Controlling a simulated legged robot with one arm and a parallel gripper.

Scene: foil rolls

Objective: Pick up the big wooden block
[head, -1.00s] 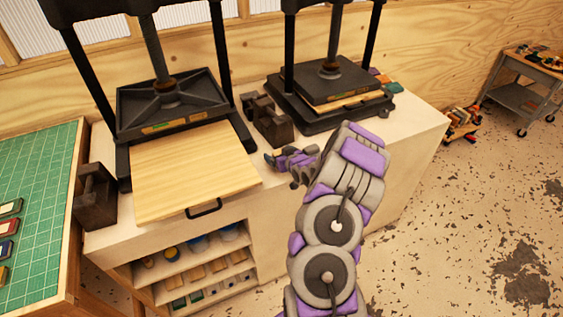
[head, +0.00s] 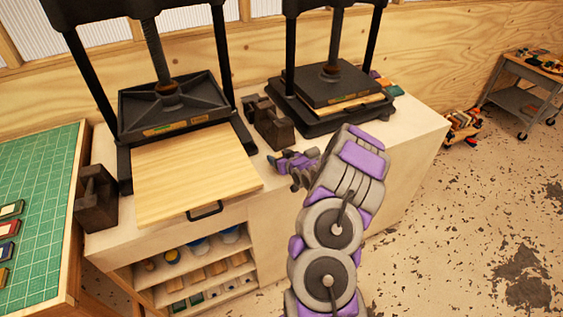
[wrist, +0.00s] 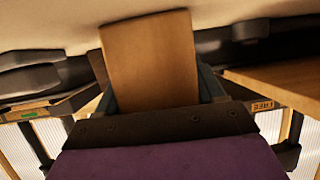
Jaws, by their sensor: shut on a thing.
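The big wooden block (wrist: 150,58) is a plain brown piece that fills the space between the fingers of my gripper (wrist: 157,88) in the wrist view. My gripper is shut on it, with a dark finger along each side. In the head view my gripper (head: 284,162) is over the front edge of the pale counter, between the two presses.
A black press (head: 172,103) with a pale board (head: 190,170) stands left, another press (head: 330,84) right. Shelves (head: 205,268) are below. Open floor lies right.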

